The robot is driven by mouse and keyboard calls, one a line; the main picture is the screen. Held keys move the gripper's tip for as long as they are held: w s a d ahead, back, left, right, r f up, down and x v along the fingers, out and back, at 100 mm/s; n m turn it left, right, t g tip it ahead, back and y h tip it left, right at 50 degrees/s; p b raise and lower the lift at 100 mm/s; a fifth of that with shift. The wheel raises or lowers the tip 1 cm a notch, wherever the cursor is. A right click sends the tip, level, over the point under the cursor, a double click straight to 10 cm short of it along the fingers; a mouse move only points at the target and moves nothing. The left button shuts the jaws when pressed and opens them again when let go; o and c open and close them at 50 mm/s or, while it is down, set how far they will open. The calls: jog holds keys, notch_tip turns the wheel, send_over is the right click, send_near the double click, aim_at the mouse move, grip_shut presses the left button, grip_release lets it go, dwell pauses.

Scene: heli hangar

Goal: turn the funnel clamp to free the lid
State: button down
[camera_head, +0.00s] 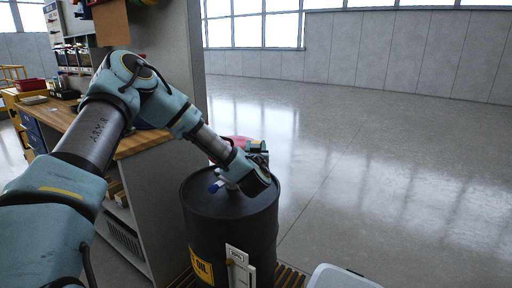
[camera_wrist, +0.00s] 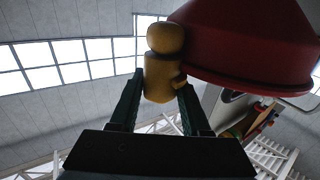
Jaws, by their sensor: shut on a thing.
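The red funnel (camera_wrist: 250,40) fills the upper right of the wrist view, its wide rim slanting across. In the head view a red part of it (camera_head: 240,141) shows on top of the drum, mostly hidden by my arm. A brass-yellow clamp piece (camera_wrist: 164,62) with a rounded knob stands beside the rim. My gripper (camera_wrist: 161,82) has its two dark green fingers on either side of this piece, shut on its lower body. In the head view my arm's end hides the fingers and the clamp. I cannot tell how far the clamp is turned.
The black oil drum (camera_head: 231,232) stands on a yellow-striped base (camera_head: 291,277). A workbench (camera_head: 140,142) with a tall grey panel is close on the left. A pale container (camera_head: 340,278) is at the bottom right. The floor (camera_head: 400,170) to the right is clear.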

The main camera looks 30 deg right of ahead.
jog(key=n+t+y+b, duration=0.1)
jog(key=n+y, duration=0.2)
jog(key=y, duration=0.2)
jog(key=n+t+y+b, duration=0.1)
jog(key=n+y, duration=0.3)
jog(key=y, duration=0.1)
jog(key=shift+d+y, duration=0.1)
jog(key=shift+y, duration=0.2)
jog(key=n+y+b, duration=0.1)
jog(key=y, duration=0.1)
jog(key=n+g+y, duration=0.1)
jog(key=n+y, duration=0.1)
jog(key=y, duration=0.1)
jog(key=shift+f+n+b, duration=0.15)
jog(key=shift+n+b, duration=0.15)
jog(key=shift+b, duration=0.05)
jog(key=shift+a+n+g+y+b, duration=0.1)
jog(key=shift+n+g+y+b, duration=0.2)
jog(key=shift+n+g+y, duration=0.6)
jog(key=shift+a+n+g+y+b, duration=0.1)
jog(key=shift+n+g+y+b, duration=0.3)
jog(key=shift+y, duration=0.8)
jog(key=shift+c, duration=1.8)
grip_release()
jog(key=b+v, duration=0.1)
jog(key=v, duration=0.9)
jog(key=shift+s+d, duration=0.25)
jog(key=shift+d, duration=0.1)
